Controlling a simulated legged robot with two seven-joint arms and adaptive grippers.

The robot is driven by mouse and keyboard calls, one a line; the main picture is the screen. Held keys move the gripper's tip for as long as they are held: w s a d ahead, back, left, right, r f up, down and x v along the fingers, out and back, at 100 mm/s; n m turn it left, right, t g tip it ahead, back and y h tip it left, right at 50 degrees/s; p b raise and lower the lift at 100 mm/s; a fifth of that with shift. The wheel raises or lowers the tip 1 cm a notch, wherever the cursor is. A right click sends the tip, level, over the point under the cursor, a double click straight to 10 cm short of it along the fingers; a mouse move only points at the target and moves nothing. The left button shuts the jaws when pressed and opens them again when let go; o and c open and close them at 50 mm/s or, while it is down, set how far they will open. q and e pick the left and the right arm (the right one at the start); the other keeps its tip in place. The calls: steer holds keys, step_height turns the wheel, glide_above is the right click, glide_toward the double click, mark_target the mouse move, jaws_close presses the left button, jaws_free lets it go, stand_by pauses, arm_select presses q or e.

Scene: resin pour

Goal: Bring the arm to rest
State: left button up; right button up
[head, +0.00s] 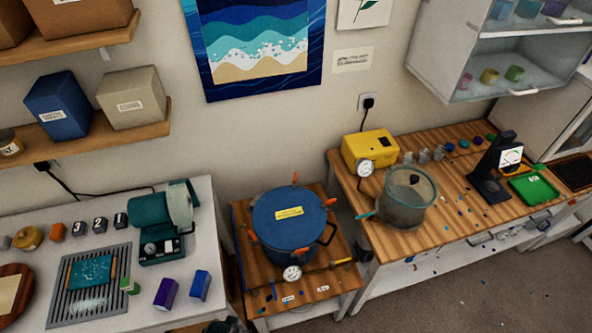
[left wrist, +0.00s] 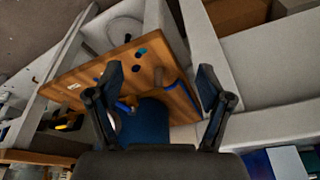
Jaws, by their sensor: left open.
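My left gripper (left wrist: 160,85) is open, with its two dark fingers spread apart and nothing between the tips. In the left wrist view it hangs over a wooden surface (left wrist: 80,77) with a blue round thing (left wrist: 152,122) below and beyond the fingers. In the head view only a small dark shape shows at the bottom edge, perhaps part of my left arm; the gripper itself is not clear there. My right gripper is in neither view.
A blue lidded pot (head: 289,222) with orange clamps stands on a low wooden stand (head: 258,286). Left is a white bench (head: 40,195) with a teal machine (head: 160,222); right is a wooden bench (head: 455,200) with a clear lidded pot (head: 408,200) and a yellow pump (head: 369,149).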

arm_select(q)
steer(key=s+f+g+b, duration=0.1)
steer(key=s+f+b, duration=0.15)
steer(key=f, duration=0.85)
steer(key=s+f+b, duration=0.1)
steer(key=s+f, duration=0.2)
steer(key=f, duration=0.8)
steer(key=s+a+f+b, duration=0.1)
steer(key=s+f, duration=0.6)
steer(key=s, duration=0.1)
steer(key=s+a+f+g+b, duration=0.1)
steer(key=s+a+f+b, duration=0.1)
steer(key=s+f, duration=0.5)
steer(key=shift+s+a+f, duration=0.25)
steer(key=shift+s+f, duration=0.1)
steer(key=shift+f, duration=0.35)
steer(key=shift+c, duration=0.2)
